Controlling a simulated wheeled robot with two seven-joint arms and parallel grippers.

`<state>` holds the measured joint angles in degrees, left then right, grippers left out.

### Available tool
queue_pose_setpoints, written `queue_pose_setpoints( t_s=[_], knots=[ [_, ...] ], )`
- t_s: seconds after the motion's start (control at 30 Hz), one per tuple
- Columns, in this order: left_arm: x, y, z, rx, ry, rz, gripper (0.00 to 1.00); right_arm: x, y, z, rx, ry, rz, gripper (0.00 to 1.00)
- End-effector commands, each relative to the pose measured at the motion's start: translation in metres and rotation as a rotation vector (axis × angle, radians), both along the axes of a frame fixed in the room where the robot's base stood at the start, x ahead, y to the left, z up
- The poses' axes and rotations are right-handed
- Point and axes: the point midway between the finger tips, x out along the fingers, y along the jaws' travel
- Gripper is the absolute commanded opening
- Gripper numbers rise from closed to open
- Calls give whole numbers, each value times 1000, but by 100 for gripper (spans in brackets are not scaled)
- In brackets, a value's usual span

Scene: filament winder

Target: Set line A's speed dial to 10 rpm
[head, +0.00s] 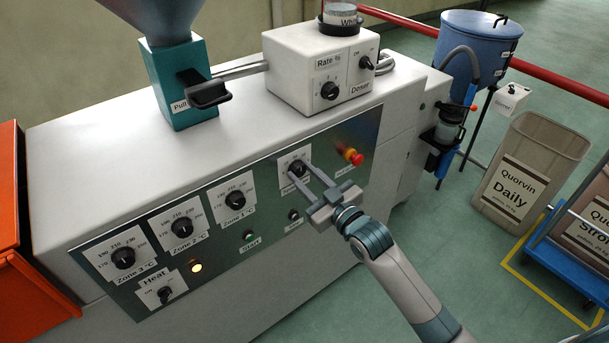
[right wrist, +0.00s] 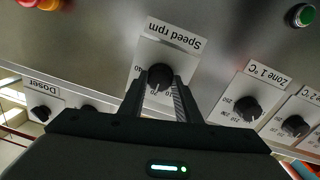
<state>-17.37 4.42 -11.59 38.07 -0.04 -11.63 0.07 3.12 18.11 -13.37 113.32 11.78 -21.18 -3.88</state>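The speed dial is a black knob (head: 297,168) on a white scale plate in the front control panel (head: 215,222). It also shows upside down in the right wrist view (right wrist: 160,76), under the label "Speed rpm" (right wrist: 174,32). My right gripper (head: 301,170) reaches the panel from the lower right. Its two fingers are apart, with the tips at either side of the knob; I cannot tell if they touch it. No object is held off the panel. My left gripper is out of view.
A red-and-yellow stop button (head: 353,156) is right of the dial. Start (head: 249,236) and another small button (head: 294,215) sit below. The Zone 1 knob (head: 236,200) is to the left. The doser box (head: 322,70) stands on top. Bins are at the right.

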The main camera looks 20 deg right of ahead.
Motion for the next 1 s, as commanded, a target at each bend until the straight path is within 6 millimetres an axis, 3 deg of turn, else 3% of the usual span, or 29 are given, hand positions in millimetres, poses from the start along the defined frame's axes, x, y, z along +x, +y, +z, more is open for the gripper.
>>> queue_pose_setpoints(
  t_s=[0.47,0.77,1.0],
  knots=[
    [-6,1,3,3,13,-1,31,0,0,0,-75,-26,0,8],
    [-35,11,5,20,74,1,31,0,0,0,-264,-94,0,8],
    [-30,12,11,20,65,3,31,0,0,0,-457,-164,1,8]
  ],
)
